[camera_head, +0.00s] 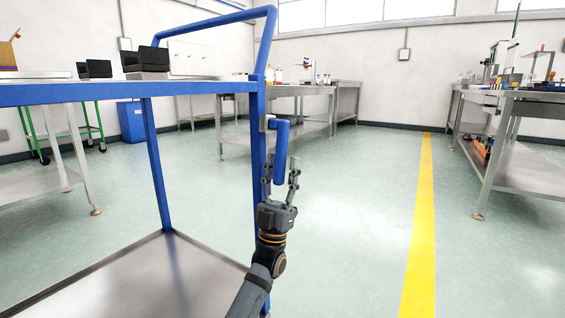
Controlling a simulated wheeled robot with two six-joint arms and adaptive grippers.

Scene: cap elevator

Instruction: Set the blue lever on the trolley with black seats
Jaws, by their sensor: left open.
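The blue trolley (158,165) stands at the left, with a grey lower shelf (135,275). Two black seats (146,60) show at the level of its top. My left gripper (281,172) points up beside the trolley's right blue post (257,150). It is open. The blue lever (281,148) is a bent blue bar hanging down by this post, near a small pale bracket. Its lower end appears between the two fingers; I cannot tell whether they touch it. My right gripper is not in view.
Metal workbenches stand at the back (305,90) and at the right (520,108). A blue bin (131,122) is behind the trolley. A yellow line (421,210) runs along the clear floor right of my left arm.

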